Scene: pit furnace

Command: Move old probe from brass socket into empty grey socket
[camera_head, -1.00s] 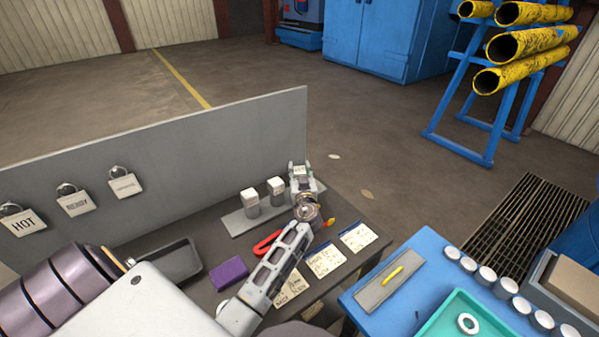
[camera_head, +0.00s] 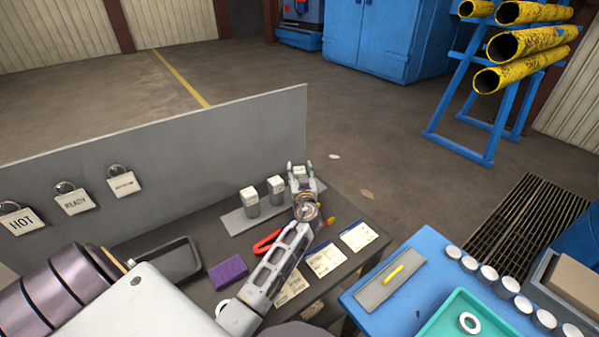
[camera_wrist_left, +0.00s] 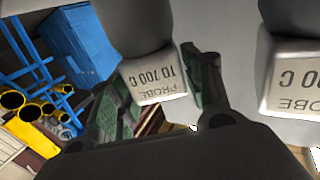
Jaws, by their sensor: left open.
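My left gripper (camera_head: 300,168) is over the right end of a grey strip (camera_head: 238,220) on the dark bench. Its fingers are open, one on each side of a white-faced block. In the left wrist view this block (camera_wrist_left: 155,78) reads "PROBE TO 700 C" and sits between the green-padded fingers (camera_wrist_left: 155,92); contact is unclear. Two similar blocks stand on the strip to its left, a middle one (camera_head: 276,188) and a left one (camera_head: 250,200). A short yellow rod (camera_head: 393,274) lies on a grey plate on the blue table. I cannot make out a brass or grey socket. My right gripper is out of view.
A tall grey panel (camera_head: 200,150) stands behind the strip, with tagged padlocks on it. A purple block (camera_head: 228,270), a red loop (camera_head: 267,241), a dark tray (camera_head: 172,262) and paper cards (camera_head: 326,260) lie nearer. A teal tray (camera_head: 450,320) is on the blue table.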

